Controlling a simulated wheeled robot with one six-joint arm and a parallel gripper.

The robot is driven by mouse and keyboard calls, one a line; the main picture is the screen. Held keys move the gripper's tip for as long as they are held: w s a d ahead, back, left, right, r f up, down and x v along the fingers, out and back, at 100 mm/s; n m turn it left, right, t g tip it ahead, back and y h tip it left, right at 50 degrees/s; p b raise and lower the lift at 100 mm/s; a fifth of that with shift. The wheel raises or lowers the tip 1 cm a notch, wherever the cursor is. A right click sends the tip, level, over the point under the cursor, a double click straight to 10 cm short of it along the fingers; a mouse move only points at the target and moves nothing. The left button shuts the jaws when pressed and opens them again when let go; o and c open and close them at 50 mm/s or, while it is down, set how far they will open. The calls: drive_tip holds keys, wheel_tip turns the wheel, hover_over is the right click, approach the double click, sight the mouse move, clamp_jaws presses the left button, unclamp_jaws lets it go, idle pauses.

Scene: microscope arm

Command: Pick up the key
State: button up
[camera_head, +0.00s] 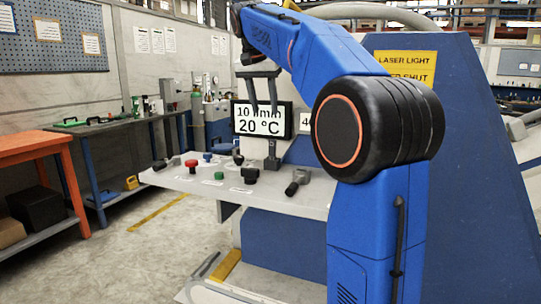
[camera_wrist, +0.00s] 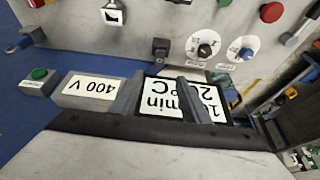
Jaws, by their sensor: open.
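I cannot make out a plainly key-shaped thing. A small dark grey upright piece (camera_head: 272,155) on the sloped control panel, below the display, may be the key; it seems to be the dark block (camera_wrist: 160,48) in the wrist view. My gripper (camera_head: 263,108) is open and empty, fingers pointing down in front of the display, above that piece and apart from it. In the wrist view my gripper's fingers (camera_wrist: 162,82) stand wide apart, with the "10 l/min 20 °C" display (camera_wrist: 172,101) showing between them.
The panel (camera_head: 228,190) carries a red button (camera_head: 192,165), a green button (camera_head: 219,175), a black knob (camera_head: 250,172) and a black lever (camera_head: 298,180). A blue knob (camera_wrist: 245,52) stands nearby. A 400 V display (camera_wrist: 90,90) is beside the main one. The orange bench (camera_head: 38,146) is far left.

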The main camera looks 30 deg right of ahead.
sight(271, 142)
drive_tip(key=x, duration=1.1)
drive_tip(key=shift+f, duration=0.3)
drive_tip(key=shift+x, duration=2.85)
drive_tip(key=shift+w+d+r, duration=0.15)
drive_tip(key=shift+d, duration=0.05)
clamp_jaws()
